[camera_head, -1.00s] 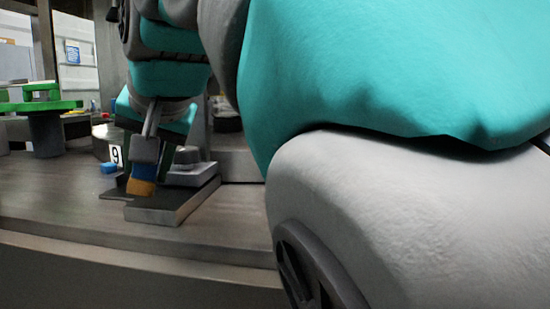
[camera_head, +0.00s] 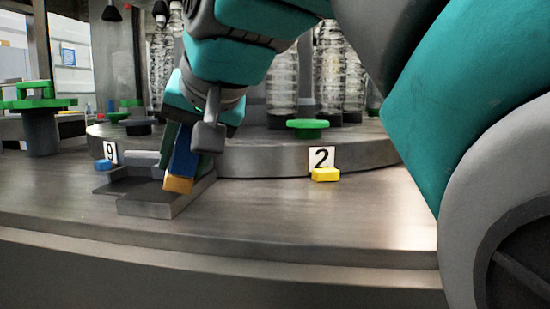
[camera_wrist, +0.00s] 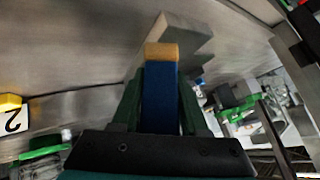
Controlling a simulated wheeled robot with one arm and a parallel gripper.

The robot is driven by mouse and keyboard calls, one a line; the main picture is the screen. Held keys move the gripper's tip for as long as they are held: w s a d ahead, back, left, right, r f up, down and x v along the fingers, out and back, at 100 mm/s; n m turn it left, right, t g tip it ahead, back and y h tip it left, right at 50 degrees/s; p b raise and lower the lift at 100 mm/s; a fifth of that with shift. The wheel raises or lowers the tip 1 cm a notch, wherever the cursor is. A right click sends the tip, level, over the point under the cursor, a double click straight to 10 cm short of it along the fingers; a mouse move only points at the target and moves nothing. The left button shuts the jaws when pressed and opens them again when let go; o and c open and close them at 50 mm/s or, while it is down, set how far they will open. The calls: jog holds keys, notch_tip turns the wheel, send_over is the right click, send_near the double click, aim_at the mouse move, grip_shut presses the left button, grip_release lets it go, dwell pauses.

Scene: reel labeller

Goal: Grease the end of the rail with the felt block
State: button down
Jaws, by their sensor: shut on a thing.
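The felt block is a blue handle (camera_head: 185,152) with an orange-yellow felt end (camera_head: 178,184). My gripper (camera_wrist: 160,82) is shut on the blue handle, with a dark green finger on each side. The felt end points down in the head view. The rail (camera_head: 160,207) is a low grey metal bar on the deck at the left. The felt end overlaps the rail's upper side in the head view; I cannot tell whether they touch. In the wrist view, the grey bar (camera_wrist: 186,32) lies just beyond the felt end (camera_wrist: 161,50).
A dark plate (camera_head: 122,190) lies beside the rail. A number 9 sign (camera_head: 110,152) with a blue block stands behind. A number 2 sign (camera_head: 321,158) with a yellow block (camera_head: 325,175) stands right. A round turntable (camera_head: 265,162) carries clear bottles. The deck's right front is clear.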

jog(key=shift+d, duration=0.15)
notch_tip(320, 180, up, 2)
jog(key=shift+r+p, duration=0.2)
jog(key=shift+p, duration=0.85)
jog(key=shift+r, duration=1.75)
jog(key=shift+r, duration=0.15)
